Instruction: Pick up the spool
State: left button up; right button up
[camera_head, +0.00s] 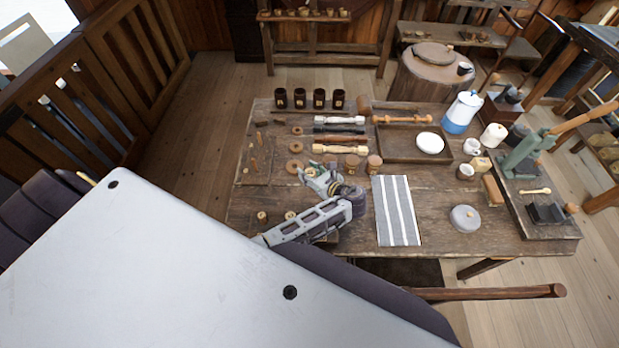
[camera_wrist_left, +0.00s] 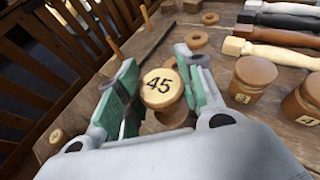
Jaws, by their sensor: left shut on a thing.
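The spool (camera_wrist_left: 160,90) is a pale turned wooden piece with "45" in dark figures on its round top. In the left wrist view it stands between the green-padded fingers of my left gripper (camera_wrist_left: 155,78), which is shut on it. In the head view my left gripper (camera_head: 312,174) is over the left-middle of the wooden table (camera_head: 335,228); the spool is mostly hidden by the fingers there. I cannot tell whether the spool's base touches the table. My right gripper is not in view.
Two brown lidded wooden pots (camera_head: 352,163) stand just right of the gripper. Several wooden rings (camera_head: 295,147) and turned spindles (camera_head: 340,150) lie behind it. A striped cloth (camera_head: 396,210) lies to the right, with a tray (camera_head: 393,152) behind it. Dark cups (camera_head: 299,98) line the back.

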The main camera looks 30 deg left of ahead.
pick_arm(q)
jog(key=shift+r, duration=1.05)
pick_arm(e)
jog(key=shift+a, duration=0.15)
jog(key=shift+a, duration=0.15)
